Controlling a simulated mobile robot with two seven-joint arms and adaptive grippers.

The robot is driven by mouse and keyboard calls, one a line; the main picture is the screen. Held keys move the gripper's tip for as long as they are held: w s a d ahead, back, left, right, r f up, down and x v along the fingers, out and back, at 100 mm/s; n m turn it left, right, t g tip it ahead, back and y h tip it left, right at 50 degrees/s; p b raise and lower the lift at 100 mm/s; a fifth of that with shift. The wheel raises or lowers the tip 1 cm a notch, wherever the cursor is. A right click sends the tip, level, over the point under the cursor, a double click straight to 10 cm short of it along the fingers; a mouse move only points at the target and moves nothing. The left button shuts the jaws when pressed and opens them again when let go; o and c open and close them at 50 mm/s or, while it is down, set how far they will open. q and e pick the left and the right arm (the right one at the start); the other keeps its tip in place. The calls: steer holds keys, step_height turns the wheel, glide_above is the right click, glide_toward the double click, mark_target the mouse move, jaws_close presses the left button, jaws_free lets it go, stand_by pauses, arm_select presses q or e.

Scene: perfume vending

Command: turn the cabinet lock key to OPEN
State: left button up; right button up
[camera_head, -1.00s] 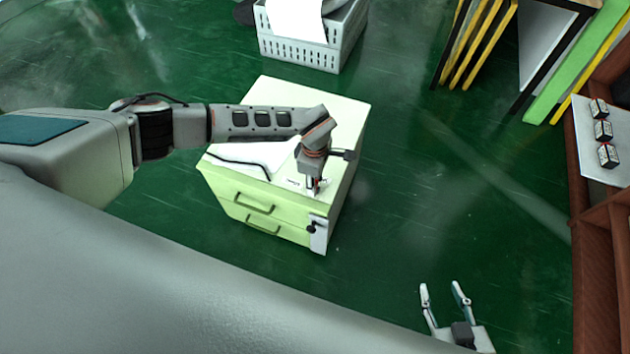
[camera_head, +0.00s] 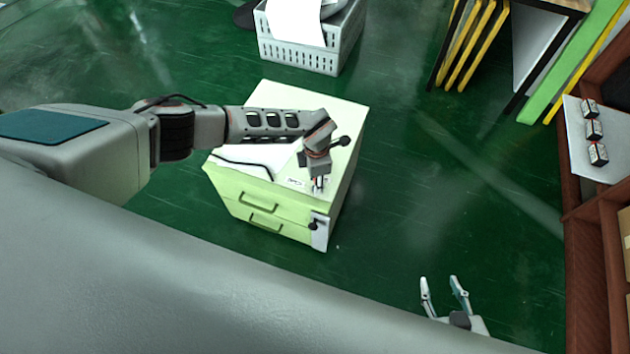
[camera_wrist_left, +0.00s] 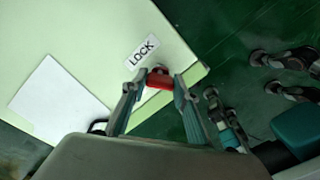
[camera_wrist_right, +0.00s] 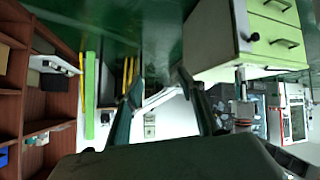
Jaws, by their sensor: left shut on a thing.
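The pale green cabinet (camera_head: 235,205) stands on the floor, drawers facing me, and it also shows in the right wrist view (camera_wrist_right: 278,45). My left gripper (camera_head: 319,186) is over the near right corner of its top. In the left wrist view, its fingers (camera_wrist_left: 158,88) are closed on the sides of a small red key handle (camera_wrist_left: 159,82). A white "LOCK" label (camera_wrist_left: 142,52) lies beside the handle. The key's shaft and any OPEN mark are not visible. My right gripper (camera_head: 445,284) is open and empty at the lower right, away from the cabinet.
A metal plate with a black knob (camera_head: 313,225) is on the cabinet's front right edge. A white perforated crate (camera_head: 300,52) stands behind. A brown shelf (camera_head: 588,265) with small dark boxes (camera_head: 594,130) is at the right. Green floor between is clear.

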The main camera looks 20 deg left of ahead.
arm_select(q)
steer(key=n, duration=0.2)
steer(key=n+p, duration=0.1)
steer(key=shift+w+r+n, duration=0.1)
steer(key=shift+r+n, duration=0.1)
steer(key=shift+n, duration=0.2)
steer(key=n+p, duration=0.2)
steer(key=n, duration=0.2)
steer(key=shift+d, duration=0.1)
steer(key=shift+f+n+p, duration=0.15)
steer(key=shift+n+p, duration=0.25)
steer(key=shift+n, duration=1.3)
steer(key=o, duration=1.1)
